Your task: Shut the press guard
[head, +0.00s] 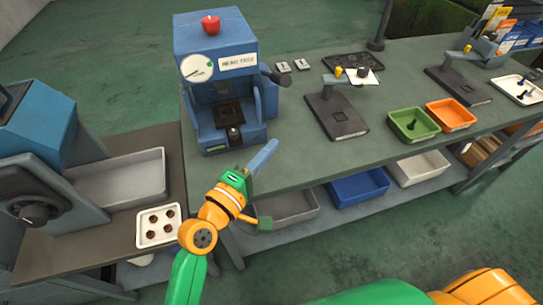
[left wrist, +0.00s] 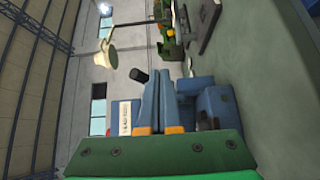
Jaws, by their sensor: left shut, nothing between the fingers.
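The blue press (head: 219,92), labelled "HEAD TEST", stands at the left end of the green bench. It has a red knob on top, a round dial, a black handle at its right side and an open-looking front bay with a dark plate. I cannot clearly make out a separate guard. My left gripper (head: 263,157) is shut and empty, in front of the press and to its right, over the bench edge. In the left wrist view its blue fingers (left wrist: 163,100) lie together, with the press (left wrist: 215,105) partly hidden behind them. My right gripper is not in view.
A green bin (head: 414,124) and an orange bin (head: 450,114) sit on the bench to the right. A black fixture (head: 335,113) stands between them and the press. A side table with a white tray (head: 158,226) of several brown parts is at the left.

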